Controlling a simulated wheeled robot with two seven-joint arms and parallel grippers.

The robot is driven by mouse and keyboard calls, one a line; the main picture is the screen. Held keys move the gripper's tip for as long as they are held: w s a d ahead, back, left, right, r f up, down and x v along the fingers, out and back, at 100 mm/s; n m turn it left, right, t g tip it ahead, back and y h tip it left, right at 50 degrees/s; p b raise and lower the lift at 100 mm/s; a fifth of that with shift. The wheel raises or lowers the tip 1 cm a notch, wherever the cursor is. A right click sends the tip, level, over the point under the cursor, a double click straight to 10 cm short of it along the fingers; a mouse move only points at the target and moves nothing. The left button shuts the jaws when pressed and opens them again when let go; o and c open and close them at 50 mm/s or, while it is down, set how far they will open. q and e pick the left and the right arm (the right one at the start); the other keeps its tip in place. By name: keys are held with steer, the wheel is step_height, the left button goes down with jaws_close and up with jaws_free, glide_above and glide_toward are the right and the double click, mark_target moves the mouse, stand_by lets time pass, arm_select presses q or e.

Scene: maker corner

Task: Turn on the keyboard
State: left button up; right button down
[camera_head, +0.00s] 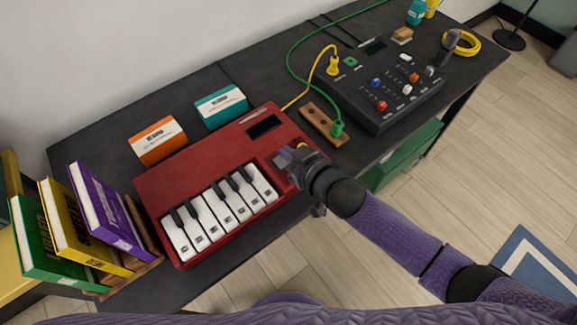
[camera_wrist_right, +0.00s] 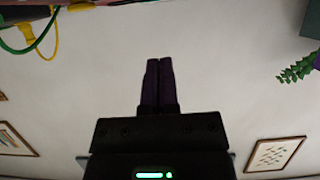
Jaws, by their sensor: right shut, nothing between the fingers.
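The red keyboard (camera_head: 205,160) lies on the dark table, its white and black keys (camera_head: 222,213) facing the front. Its small screen (camera_head: 265,126) looks dark. My right gripper (camera_head: 284,157) is over the right end of the keyboard, right of the keys. It hides the panel beneath it, so I cannot tell whether it touches. In the right wrist view its two fingers (camera_wrist_right: 160,68) are together with nothing between them. My left gripper is in neither view.
A wooden block (camera_head: 324,124) with a green plug and a black mixer (camera_head: 385,95) stand to the right. Orange (camera_head: 158,141) and teal (camera_head: 221,106) boxes stand behind the keyboard. Books (camera_head: 105,208) stand at its left. Yellow and green cables cross the table.

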mark_target(280, 162)
step_height(280, 162, down, 3)
steer(key=shift+w+a+f+b, duration=0.1)
steer(key=shift+a+b, duration=0.05)
steer(key=shift+b, duration=0.5)
steer(key=shift+f, duration=0.5)
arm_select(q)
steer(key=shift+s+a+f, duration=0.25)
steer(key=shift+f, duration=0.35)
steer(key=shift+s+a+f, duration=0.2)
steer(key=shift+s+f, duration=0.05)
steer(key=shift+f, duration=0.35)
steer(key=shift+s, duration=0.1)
